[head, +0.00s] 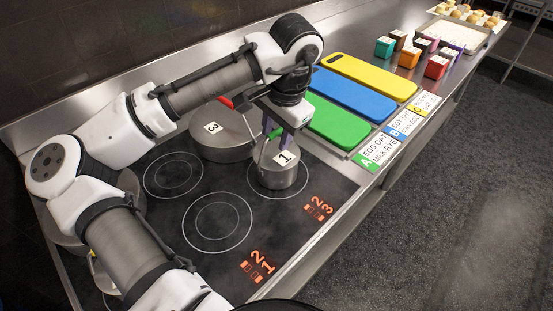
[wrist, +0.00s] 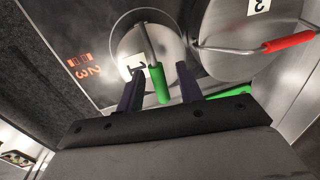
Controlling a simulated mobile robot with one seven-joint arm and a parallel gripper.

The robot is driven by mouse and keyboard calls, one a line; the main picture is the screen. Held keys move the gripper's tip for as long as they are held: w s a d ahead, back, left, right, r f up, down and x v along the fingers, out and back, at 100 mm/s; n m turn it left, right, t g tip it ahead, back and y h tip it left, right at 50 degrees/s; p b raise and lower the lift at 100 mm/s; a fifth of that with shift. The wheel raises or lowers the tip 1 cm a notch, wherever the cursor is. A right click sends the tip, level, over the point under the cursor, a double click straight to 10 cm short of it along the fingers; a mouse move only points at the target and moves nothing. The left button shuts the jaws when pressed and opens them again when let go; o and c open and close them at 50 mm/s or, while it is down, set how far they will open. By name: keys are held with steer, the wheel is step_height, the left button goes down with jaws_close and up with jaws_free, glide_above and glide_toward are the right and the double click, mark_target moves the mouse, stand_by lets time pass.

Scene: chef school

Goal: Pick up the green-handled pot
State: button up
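The green-handled pot (head: 279,176) is a small steel pot with a lid marked 1, standing on the right part of the black cooktop. Its green handle shows in the wrist view (wrist: 160,84), rising from the lid. My gripper (head: 276,135) points down at the lid from above. In the wrist view its two dark fingers (wrist: 159,76) are apart, one on each side of the green handle, with a visible gap on both sides. The gripper is open and holds nothing. The arm partly hides the handle in the head view.
A larger steel pot (head: 218,148) marked 3, with a red handle (head: 225,102), stands close behind on the left. Green (head: 334,122), blue (head: 352,95) and yellow (head: 372,76) cutting boards lie to the right.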

steer(key=shift+f, duration=0.15)
steer(key=shift+c, duration=0.3)
jaws_close()
